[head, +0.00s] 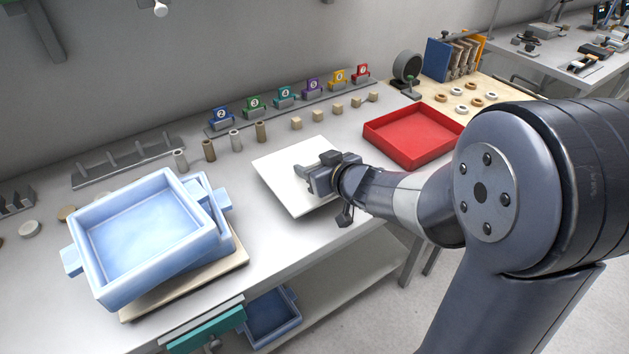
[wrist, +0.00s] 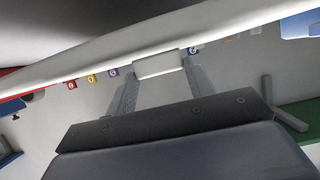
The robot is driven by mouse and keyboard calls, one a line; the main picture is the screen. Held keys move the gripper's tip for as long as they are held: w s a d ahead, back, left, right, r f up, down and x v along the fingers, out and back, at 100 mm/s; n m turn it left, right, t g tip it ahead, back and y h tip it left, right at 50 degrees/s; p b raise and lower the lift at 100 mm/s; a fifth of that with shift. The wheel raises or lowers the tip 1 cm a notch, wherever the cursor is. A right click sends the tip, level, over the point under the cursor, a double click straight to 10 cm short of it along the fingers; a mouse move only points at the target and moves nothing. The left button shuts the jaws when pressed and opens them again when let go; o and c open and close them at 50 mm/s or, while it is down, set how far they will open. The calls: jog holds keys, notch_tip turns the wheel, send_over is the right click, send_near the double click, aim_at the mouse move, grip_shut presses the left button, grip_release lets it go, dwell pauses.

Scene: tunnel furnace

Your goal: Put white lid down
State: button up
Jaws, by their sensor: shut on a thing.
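The white lid (head: 274,174) is a flat square plate at the middle of the table, right of the blue box (head: 150,262). My gripper (head: 308,167) is over its right part and shut on it. In the wrist view, the lid (wrist: 95,58) crosses the top as a thin pale band seen nearly edge-on. A small white block on it, like a handle, sits between the two fingers of my gripper (wrist: 159,65). I cannot tell whether the lid touches the table. The blue box is open at the top and stands on a beige board (head: 190,285).
A red tray (head: 408,150) stands to the right of the lid. Small wooden blocks (head: 318,115) and several cylinders (head: 235,140) stand behind it, with numbered coloured cards (head: 285,95) further back. The table front edge is close below the lid.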

jog(key=shift+f+b, duration=0.5)
jog(key=shift+f, duration=1.05)
jog(key=shift+f, duration=0.1)
jog(key=o, duration=1.3)
jog(key=shift+o, duration=0.2)
jog(key=shift+s+d+r, duration=0.15)
jog(key=shift+r, duration=0.1)
jog(key=p+v, duration=0.3)
jog(key=v, duration=0.7)
jog(key=shift+s+d+r, duration=0.1)
jog(key=shift+s+d, duration=0.05)
jog(key=shift+d, duration=0.05)
jog(key=shift+s+d+r+p, duration=0.1)
jog(key=shift+s+d+p, duration=0.1)
jog(key=shift+s+p, duration=0.2)
